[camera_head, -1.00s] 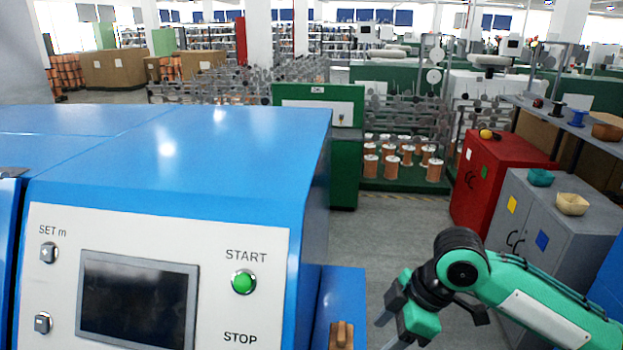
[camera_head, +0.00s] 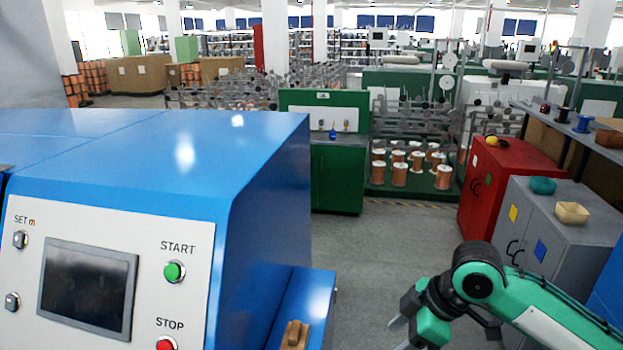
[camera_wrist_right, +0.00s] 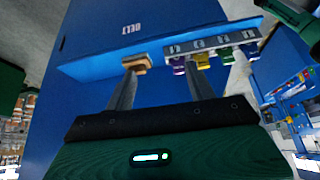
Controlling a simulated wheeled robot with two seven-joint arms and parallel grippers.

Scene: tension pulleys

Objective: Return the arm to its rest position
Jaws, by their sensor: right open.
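My right arm is black and green and comes in from the lower right in the head view. Its gripper (camera_head: 402,330) is low over the grey floor, right of the blue machine (camera_head: 262,190) and apart from it. In the right wrist view the two dark fingers of the right gripper (camera_wrist_right: 160,88) stand apart, with nothing held between them. The blue machine has a dark screen (camera_head: 88,288), a green START button (camera_head: 174,271) and a red STOP button (camera_head: 166,343). My left gripper is not in view.
A grey cabinet (camera_head: 545,225) and red cabinet (camera_head: 500,190) stand right. Open floor (camera_head: 385,240) lies between.

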